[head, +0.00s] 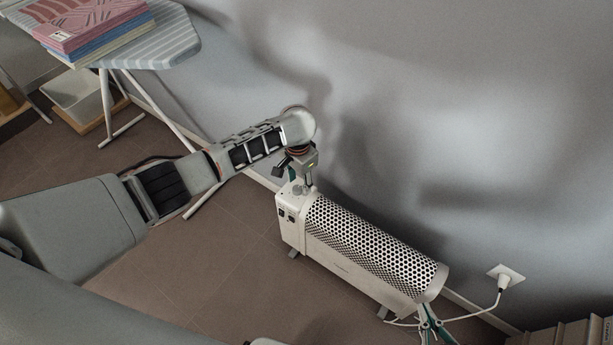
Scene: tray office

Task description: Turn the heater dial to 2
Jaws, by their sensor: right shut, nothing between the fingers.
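The heater (345,262) is a long white unit with a perforated top, standing on the floor by the wall. A small pale dial (297,188) sits on top of its left end. My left gripper (299,179) points down right over the dial, its fingers apart on either side of it. I cannot tell whether they touch the dial. The dial's marks are too small to read. My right gripper (427,310) shows only its teal fingers at the bottom, in front of the heater's right end; they are shut and empty.
A wall socket (505,275) with a white plug and cord is right of the heater. An ironing board (165,45) with folded cloths (90,25) stands at the upper left, a white bin (78,92) beneath it. Books (570,335) are at the lower right. Floor left of the heater is clear.

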